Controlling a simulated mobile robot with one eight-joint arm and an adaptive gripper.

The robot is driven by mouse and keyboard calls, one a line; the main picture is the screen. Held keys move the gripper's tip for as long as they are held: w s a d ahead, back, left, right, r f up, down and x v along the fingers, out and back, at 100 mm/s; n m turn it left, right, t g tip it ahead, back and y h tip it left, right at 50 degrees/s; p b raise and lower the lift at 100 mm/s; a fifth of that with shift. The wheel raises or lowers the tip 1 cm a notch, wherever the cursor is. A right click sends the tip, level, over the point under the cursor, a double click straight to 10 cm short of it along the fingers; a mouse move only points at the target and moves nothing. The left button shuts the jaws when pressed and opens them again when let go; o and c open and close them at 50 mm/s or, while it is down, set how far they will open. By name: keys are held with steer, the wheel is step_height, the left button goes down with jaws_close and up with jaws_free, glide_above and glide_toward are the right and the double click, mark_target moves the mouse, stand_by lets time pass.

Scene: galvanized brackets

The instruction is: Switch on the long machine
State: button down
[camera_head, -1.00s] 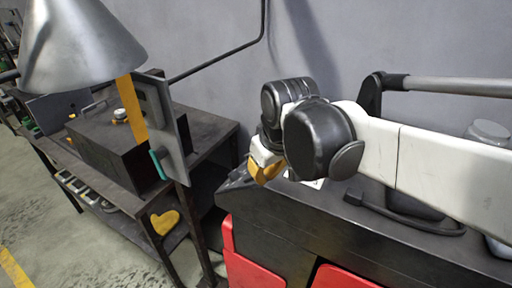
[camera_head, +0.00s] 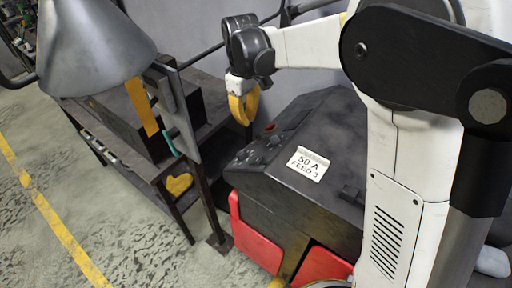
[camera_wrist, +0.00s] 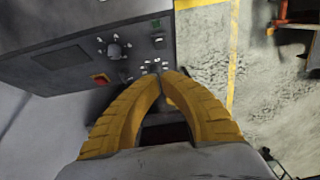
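The long dark machine (camera_head: 310,140) with red lower panels stands at the centre of the head view, with a white label reading "50 A FEED 3" (camera_head: 307,163) on its top. Its control panel (camera_head: 257,154) is at the left end. My gripper (camera_head: 246,120) has yellow fingers and is over the machine's back left end. In the wrist view its fingertips (camera_wrist: 161,74) meet, empty, and hide part of the panel.
A dark workbench (camera_head: 205,112) with a grey cone-shaped lamp shade (camera_head: 95,45) above it stands to the left. A yellow heart-shaped item (camera_head: 179,184) lies on its lower shelf. The wall is close behind. Floor (camera_head: 110,205) with a yellow line is open at front left.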

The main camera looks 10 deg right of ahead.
steer(key=shift+f, duration=0.1)
steer(key=b, duration=0.1)
glide_above(256, 159)
steer(key=w+a, duration=0.2)
step_height(256, 159, down, 10)
steer(key=shift+w+f, duration=0.15)
steer(key=shift+s+d+f, duration=0.6)
steer(key=shift+f, duration=0.15)
steer(key=shift+s+d+f, duration=0.3)
steer(key=shift+s+f, duration=0.05)
steer(key=shift+f, duration=0.05)
steer(key=shift+s+d+f+b, duration=0.25)
steer(key=shift+f+b, duration=0.1)
steer(key=shift+b, duration=0.35)
steer(key=shift+s+d+f+t+y+b, duration=0.1)
steer(key=shift+s+d+t+y+b, duration=0.1)
steer(key=shift+t+y+b, duration=0.3)
steer(key=shift+r, duration=0.25)
steer(key=shift+w+a+f, duration=0.1)
steer(key=shift+w+a, duration=0.05)
steer(key=shift+w, duration=0.05)
